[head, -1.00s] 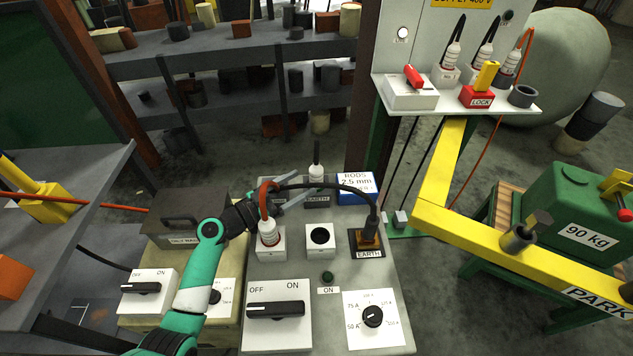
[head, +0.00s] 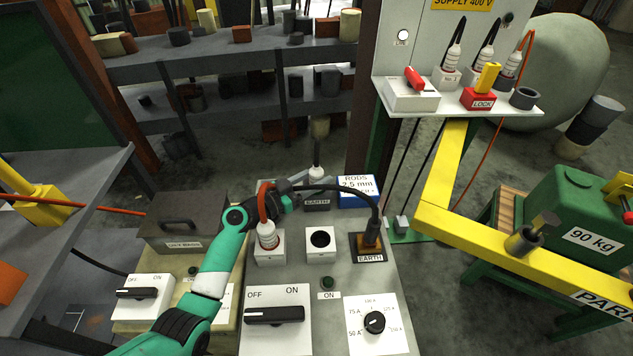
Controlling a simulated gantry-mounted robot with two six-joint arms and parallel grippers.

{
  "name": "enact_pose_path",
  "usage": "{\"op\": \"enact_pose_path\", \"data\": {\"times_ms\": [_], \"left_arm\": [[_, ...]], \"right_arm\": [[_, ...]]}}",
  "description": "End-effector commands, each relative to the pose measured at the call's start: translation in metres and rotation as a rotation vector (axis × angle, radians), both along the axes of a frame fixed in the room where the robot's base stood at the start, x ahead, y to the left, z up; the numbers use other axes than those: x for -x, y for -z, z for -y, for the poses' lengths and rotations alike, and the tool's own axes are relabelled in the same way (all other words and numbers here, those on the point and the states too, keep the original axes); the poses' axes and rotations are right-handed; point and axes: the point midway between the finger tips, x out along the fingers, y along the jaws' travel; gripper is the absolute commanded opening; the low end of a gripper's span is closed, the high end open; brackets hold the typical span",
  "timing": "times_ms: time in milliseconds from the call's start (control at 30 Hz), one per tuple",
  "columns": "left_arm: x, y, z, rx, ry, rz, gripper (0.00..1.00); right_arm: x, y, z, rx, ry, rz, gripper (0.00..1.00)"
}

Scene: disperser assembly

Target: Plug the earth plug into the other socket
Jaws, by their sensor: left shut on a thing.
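A white plug (head: 316,174) with an upright dark lead stands at the back of the grey panel, behind a dark EARTH label (head: 317,205). My left gripper (head: 315,181) reaches over the panel from the left and is shut on this plug, at its lower part. The black cable partly hides the grip. An empty round socket (head: 320,239) sits mid-panel in a white block. An orange-brown plug (head: 370,241) with a black cable sits at the right, above another EARTH label (head: 369,259). My right gripper is not in view.
A white plug with a red cable (head: 267,235) fills the left socket, close to my left arm. The black cable arches over the panel's back. A blue-and-white rods box (head: 357,190) stands behind the right socket. A yellow barrier (head: 490,224) runs along the right.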

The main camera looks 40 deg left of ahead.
Motion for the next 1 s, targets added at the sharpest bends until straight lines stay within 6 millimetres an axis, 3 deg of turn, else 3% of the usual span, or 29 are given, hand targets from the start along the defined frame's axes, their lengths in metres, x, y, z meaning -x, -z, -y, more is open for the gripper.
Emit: {"op": "enact_pose_path", "data": {"times_ms": [33,133,567,800,1000], "left_arm": [[0.0,0.0,0.0,0.0,0.0,0.0,0.15],[0.0,0.0,0.0,0.0,0.0,0.0,0.0],[0.0,-0.005,0.0,0.0,0.0,0.001,0.0],[0.0,-0.038,0.0,-0.002,0.0,0.003,0.0],[0.035,-0.086,0.011,-0.002,-0.002,0.003,0.0]], "right_arm": [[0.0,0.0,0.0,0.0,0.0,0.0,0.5],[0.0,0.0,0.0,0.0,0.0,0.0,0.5],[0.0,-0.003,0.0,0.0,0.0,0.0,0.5],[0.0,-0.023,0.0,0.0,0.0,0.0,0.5],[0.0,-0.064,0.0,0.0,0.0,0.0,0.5]]}}
